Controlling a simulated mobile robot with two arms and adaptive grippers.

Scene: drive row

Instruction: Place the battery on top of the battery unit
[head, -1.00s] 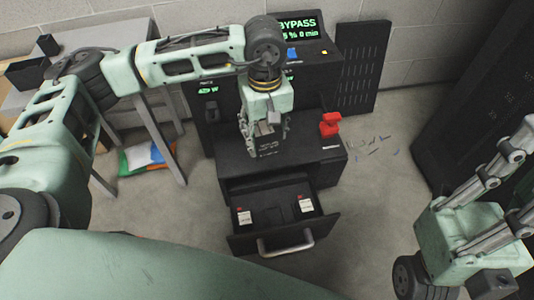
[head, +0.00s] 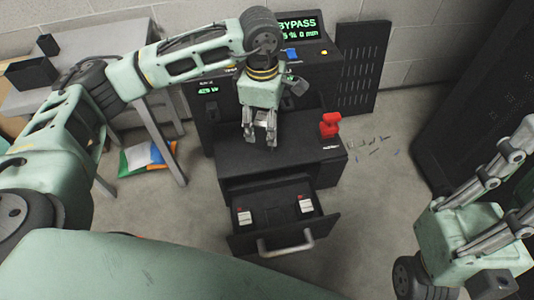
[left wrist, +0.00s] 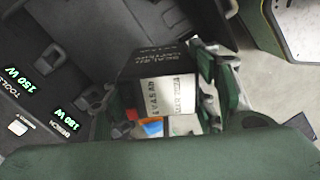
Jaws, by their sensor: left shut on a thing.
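My left gripper (head: 261,137) is above the black ledge of the battery unit (head: 300,150), fingers pointing down. In the left wrist view it is shut on the battery (left wrist: 166,95), a black box with white lettering and a white label, between its fingers. In the head view the battery is mostly hidden by the gripper and blends with the dark ledge; I cannot tell whether it touches the ledge. My right gripper (head: 518,178) is at the lower right, its fingers apart and empty, partly cut off by the frame edge.
An open drawer (head: 279,241) with white-labelled items sticks out below the ledge. A red switch (head: 329,124) stands at the ledge's right. A lit BYPASS display (head: 298,27) is behind. A grey table (head: 100,40) is at left. Small parts lie on the floor at right.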

